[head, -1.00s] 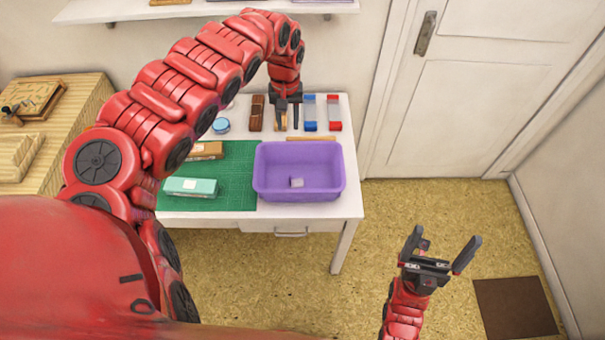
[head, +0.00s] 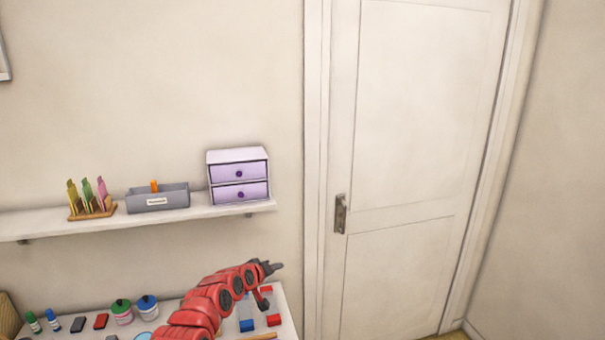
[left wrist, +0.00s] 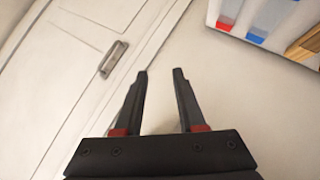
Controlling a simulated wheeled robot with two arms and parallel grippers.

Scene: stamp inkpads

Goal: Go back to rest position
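My left arm comes up from the bottom of the head view, and its gripper (head: 272,268) is above the right end of the table (head: 290,325), pointing right. In the left wrist view this gripper (left wrist: 160,75) has its two dark fingers apart with nothing between them. Behind it are the pale door and wall. My right gripper is not in view. The purple bin and green mat are not in view either.
Red and blue blocks (head: 246,325), a black pad (head: 78,325), a red pad (head: 100,321) and jars (head: 147,306) are on the table. A wall shelf (head: 150,219) holds a purple drawer box (head: 238,175) and grey tray (head: 170,199). The door (head: 410,150) is shut.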

